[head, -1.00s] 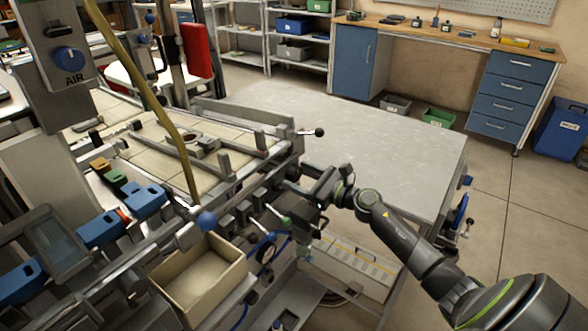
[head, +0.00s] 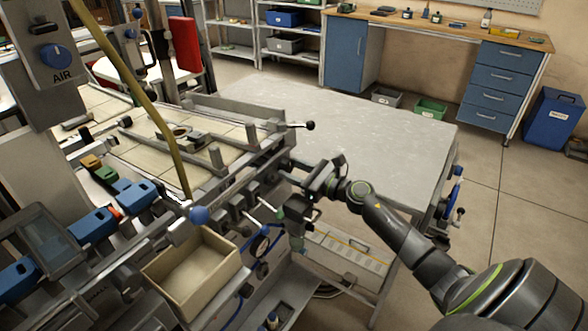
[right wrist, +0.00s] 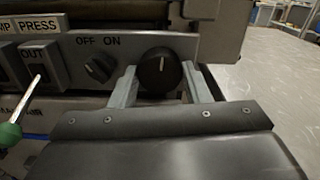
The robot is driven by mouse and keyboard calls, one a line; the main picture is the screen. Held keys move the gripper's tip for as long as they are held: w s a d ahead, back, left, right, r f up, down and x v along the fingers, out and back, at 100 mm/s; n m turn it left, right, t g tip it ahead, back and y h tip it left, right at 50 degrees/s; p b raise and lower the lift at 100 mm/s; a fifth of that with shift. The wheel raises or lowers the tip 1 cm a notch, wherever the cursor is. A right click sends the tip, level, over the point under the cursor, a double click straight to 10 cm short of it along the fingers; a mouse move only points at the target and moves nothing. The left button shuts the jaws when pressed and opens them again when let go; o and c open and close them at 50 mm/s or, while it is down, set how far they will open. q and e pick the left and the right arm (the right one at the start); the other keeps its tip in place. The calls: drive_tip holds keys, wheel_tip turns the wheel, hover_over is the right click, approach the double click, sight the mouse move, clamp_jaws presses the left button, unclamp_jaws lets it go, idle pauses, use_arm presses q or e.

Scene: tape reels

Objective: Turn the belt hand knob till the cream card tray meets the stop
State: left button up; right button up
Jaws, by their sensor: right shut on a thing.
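In the right wrist view, a round black knob (right wrist: 160,70) with a pale pointer line sits on the grey machine panel, right of a small OFF/ON switch. My right gripper (right wrist: 161,82) is shut on this knob, with one grey finger on each side. In the head view my right gripper (head: 304,178) is at the machine's near right end, and the knob is hidden there. A cream open-topped tray (head: 226,264) stands at the machine's front, lower left. I cannot make out a stop or tell whether the tray touches one. My left gripper is not in view.
A green-tipped lever (right wrist: 10,134) sticks out left of the panel. A bare grey table (head: 375,122) lies beyond my right arm. Open floor is at the right.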

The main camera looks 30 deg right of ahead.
drive_tip(key=m+p, duration=0.2)
drive_tip(key=m, duration=0.3)
drive_tip(key=shift+r, duration=0.15)
drive_tip(key=m+p, duration=0.2)
drive_tip(key=m, duration=0.2)
drive_tip(key=shift+m+p, duration=0.3)
drive_tip(key=shift+p, duration=0.1)
drive_tip(key=m+p, duration=0.3)
drive_tip(key=m, duration=0.2)
drive_tip(key=shift+m+p, duration=1.1)
drive_tip(key=shift+m, duration=1)
drive_tip(key=o, duration=1)
drive_tip(key=shift+d+f, duration=0.1)
drive_tip(key=shift+f, duration=0.1)
